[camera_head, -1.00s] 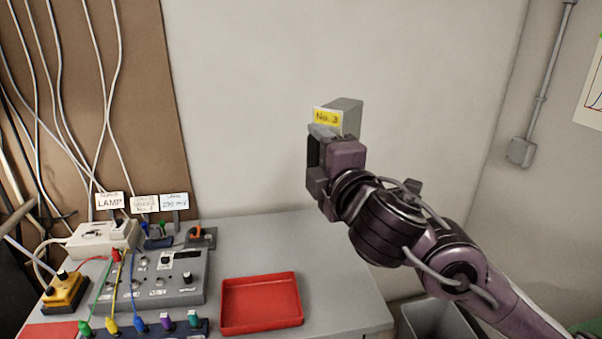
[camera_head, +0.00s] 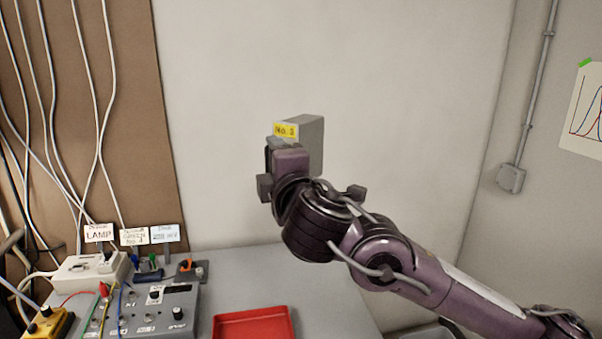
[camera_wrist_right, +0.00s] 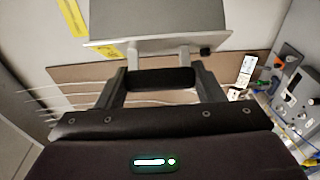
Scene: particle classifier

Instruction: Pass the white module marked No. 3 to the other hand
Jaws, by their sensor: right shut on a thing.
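The module marked No. 3 (camera_head: 312,140) is a grey-white box with a yellow label on its near left face. My right gripper (camera_head: 285,150) is shut on it and holds it up in the air, in front of the bare wall and well above the bench. In the right wrist view the module (camera_wrist_right: 160,22) sits across the fingertips of my right gripper (camera_wrist_right: 160,75), with yellow label pieces at its left side. My left gripper is in neither view.
The bench carries a red tray (camera_head: 253,324), a grey control box (camera_head: 160,312) with knobs and cables, a white unit (camera_head: 90,270) and small label cards (camera_head: 135,236). Cables hang on the brown board (camera_head: 110,110) at left. A conduit box (camera_head: 511,179) is on the right wall.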

